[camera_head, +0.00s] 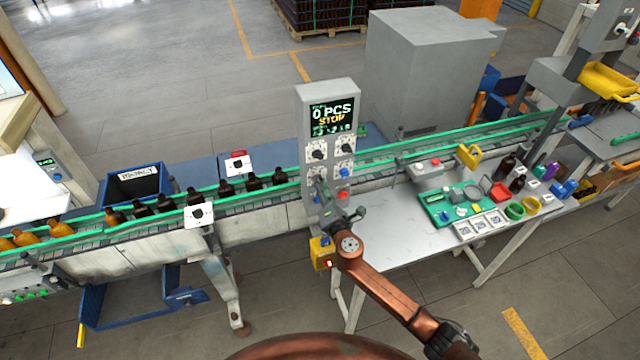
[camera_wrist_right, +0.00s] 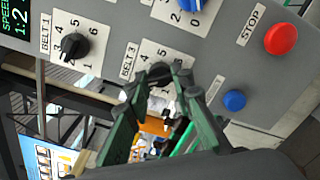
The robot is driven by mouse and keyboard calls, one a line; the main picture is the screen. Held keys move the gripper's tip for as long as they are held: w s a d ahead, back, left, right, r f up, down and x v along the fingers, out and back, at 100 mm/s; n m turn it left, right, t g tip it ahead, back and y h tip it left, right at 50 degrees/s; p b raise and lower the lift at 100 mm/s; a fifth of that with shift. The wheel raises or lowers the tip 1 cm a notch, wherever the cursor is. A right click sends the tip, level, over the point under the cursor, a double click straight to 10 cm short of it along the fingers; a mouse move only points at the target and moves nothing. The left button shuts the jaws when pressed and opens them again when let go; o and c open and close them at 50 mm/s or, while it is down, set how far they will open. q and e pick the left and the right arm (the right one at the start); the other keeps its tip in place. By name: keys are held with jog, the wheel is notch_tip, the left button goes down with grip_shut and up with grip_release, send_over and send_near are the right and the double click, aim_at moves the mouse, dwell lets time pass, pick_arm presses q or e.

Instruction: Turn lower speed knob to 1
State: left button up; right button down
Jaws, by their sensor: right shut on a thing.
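The lower speed knob is the black knob marked BELT 3 (camera_wrist_right: 158,70) in the right wrist view. It sits on a white dial plate showing 4 and 5. My right gripper (camera_wrist_right: 159,84) is shut on this knob, a green finger on either side. The fingers hide the pointer and part of the dial, so I cannot tell its setting. My left gripper is not in view.
The BELT 1 knob (camera_wrist_right: 73,46), a blue knob (camera_wrist_right: 190,3), a blue button (camera_wrist_right: 234,100) and the red STOP button (camera_wrist_right: 281,39) are close by on the panel. A conveyor (camera_head: 262,205) carries amber bottles. A worktable (camera_head: 400,235) with small items is at right.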

jog(key=shift+f+n+p, duration=0.15)
jog(key=shift+n+p, duration=2.75)
jog(key=shift+n, duration=6.1)
jog(key=c, duration=1.7)
grip_release()
jog(key=shift+s, duration=0.1)
